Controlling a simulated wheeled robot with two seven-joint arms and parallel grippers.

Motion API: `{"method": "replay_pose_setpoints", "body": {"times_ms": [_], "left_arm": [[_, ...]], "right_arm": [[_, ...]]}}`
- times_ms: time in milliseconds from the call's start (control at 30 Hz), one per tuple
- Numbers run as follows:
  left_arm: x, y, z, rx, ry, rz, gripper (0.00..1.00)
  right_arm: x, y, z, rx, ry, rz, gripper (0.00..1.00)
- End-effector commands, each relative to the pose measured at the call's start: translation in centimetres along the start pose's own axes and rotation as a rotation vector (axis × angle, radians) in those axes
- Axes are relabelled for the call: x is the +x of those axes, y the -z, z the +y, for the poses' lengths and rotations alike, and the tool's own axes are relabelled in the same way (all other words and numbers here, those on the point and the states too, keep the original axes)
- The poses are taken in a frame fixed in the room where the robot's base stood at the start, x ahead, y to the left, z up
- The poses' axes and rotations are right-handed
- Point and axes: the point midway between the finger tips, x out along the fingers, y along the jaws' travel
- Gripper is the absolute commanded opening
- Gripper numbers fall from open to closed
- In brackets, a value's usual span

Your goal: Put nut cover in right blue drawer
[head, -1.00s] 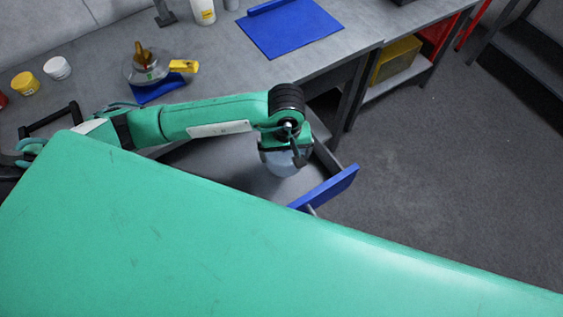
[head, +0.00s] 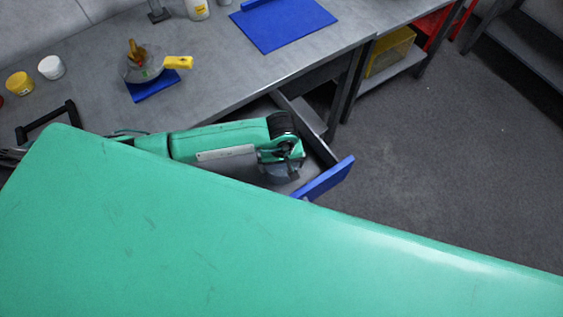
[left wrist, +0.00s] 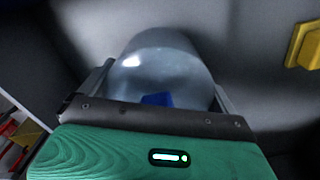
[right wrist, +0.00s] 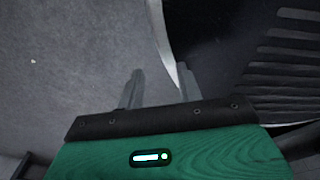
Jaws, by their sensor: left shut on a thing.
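The nut cover is a smooth grey, dome-like piece (left wrist: 165,70) between the fingers of my left gripper (left wrist: 160,88) in the left wrist view. In the head view my left gripper (head: 283,168) is shut on the cover (head: 281,174), over the inside of the open drawer with a blue front (head: 325,179). Whether the cover touches the drawer floor I cannot tell. My arm and a large green surface hide part of the drawer. My right gripper (right wrist: 160,85) is open and empty in the right wrist view, above dark floor.
The grey workbench (head: 220,60) carries a blue mat (head: 283,25), a hub-like device with a yellow handle (head: 178,62), and white (head: 51,67) and yellow (head: 20,83) containers. A yellow bin (head: 390,55) is on a lower shelf. Floor right of the drawer is clear.

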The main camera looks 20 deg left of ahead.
Motion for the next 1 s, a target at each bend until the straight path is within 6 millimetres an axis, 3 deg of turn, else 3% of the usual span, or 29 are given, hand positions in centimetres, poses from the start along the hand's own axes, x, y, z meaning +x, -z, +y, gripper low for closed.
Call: {"method": "replay_pose_setpoints", "body": {"times_ms": [133, 167, 200, 567, 767, 1000], "left_arm": [[0.4, 0.0, 0.0, 0.0, 0.0, 0.0, 0.7], [0.3, 0.0, 0.0, 0.0, 0.0, 0.0, 0.98], [0.2, 0.0, 0.0, 0.0, 0.0, 0.0, 1.0], [-0.7, 0.1, 0.1, 0.0, -0.002, 0.002, 1.0], [-4.7, 0.2, 0.1, 0.002, -0.004, 0.005, 1.0], [-9.6, 0.1, 0.0, 0.001, -0.003, 0.004, 1.0]], "right_arm": [[0.3, -0.1, -0.9, 0.003, 0.009, -0.001, 0.36], [0.1, 0.0, -1.1, 0.004, 0.012, 0.001, 0.36], [0.0, 0.1, -1.4, 0.005, 0.014, 0.004, 0.36], [-0.1, -0.5, -1.5, 0.006, 0.016, -0.001, 0.36], [0.6, -0.5, -0.5, 0.001, 0.005, -0.008, 0.36], [0.8, 2.2, 0.3, 0.001, -0.004, 0.022, 0.36]]}}
